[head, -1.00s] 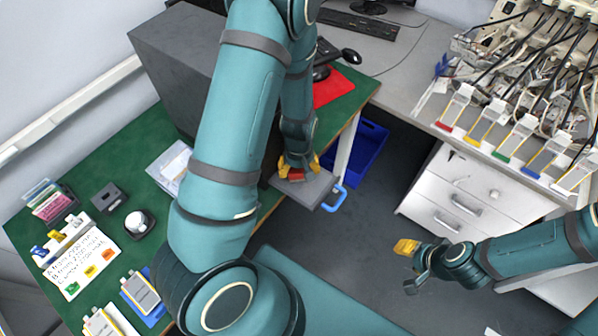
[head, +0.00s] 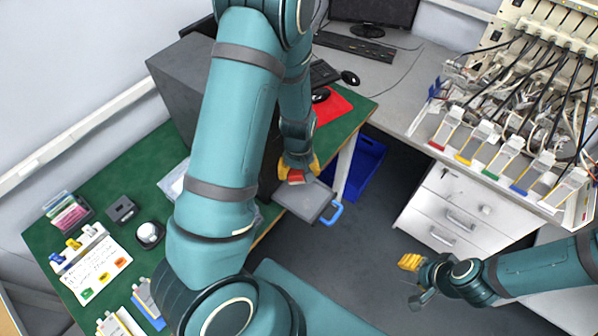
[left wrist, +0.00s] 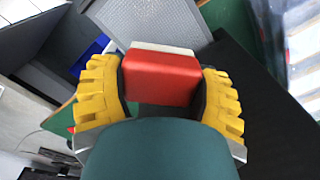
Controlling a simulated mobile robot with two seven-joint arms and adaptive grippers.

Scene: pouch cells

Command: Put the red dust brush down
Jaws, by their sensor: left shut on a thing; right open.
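The red dust brush (left wrist: 160,76) is held between the yellow fingers of my left gripper (left wrist: 163,90), which is shut on it. In the head view the brush (head: 296,176) is a small red block at the end of my left arm, between the fingers of the left gripper (head: 298,168). It is above or beside the near edge of a grey case with a blue handle; I cannot tell whether it touches. A pale strip shows on the brush's far side in the left wrist view. My right gripper (head: 414,280) is open and empty over the floor at the right.
The grey case (head: 305,203) juts out past the green table (head: 107,192) edge. A blue bin (head: 364,167) stands on the floor behind it. A white drawer unit (head: 450,215) is at the right. A big dark grey box (head: 180,85) stands behind my left arm.

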